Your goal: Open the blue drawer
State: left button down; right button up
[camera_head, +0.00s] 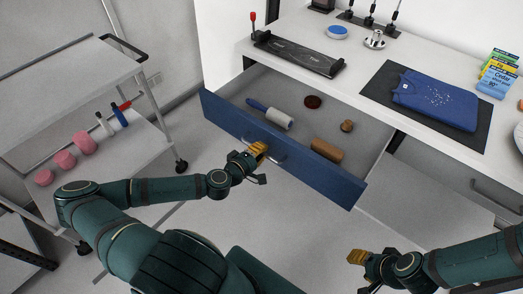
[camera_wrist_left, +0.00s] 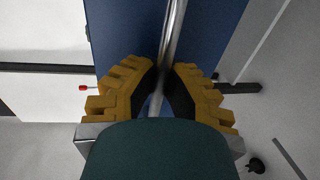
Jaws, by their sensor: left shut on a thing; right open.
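The blue drawer (camera_head: 232,123) is pulled out from the white workbench, and its inside shows from above. Its metal handle (camera_head: 274,152) is on the blue front and also runs between the fingers in the left wrist view (camera_wrist_left: 174,40). My left gripper (camera_head: 257,150) is at the drawer front, with its yellow fingers shut on the handle; it also shows in the left wrist view (camera_wrist_left: 163,92). My right gripper (camera_head: 358,258) is open and empty, low in front of the bench, away from the drawer.
The drawer holds a blue-handled roller (camera_head: 272,115), a dark red disc (camera_head: 312,102), a small brown knob (camera_head: 346,126) and a brown block (camera_head: 326,150). A folded blue shirt (camera_head: 436,100) lies on a dark mat on the bench. A grey cart (camera_head: 130,150) stands at left.

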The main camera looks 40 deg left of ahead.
pick_arm(q)
jog(key=c, duration=1)
grip_release()
jog(key=shift+s, duration=0.15)
jog(key=v, duration=1.1)
jog(key=shift+s+a+r, duration=0.1)
jog(key=shift+s, duration=0.3)
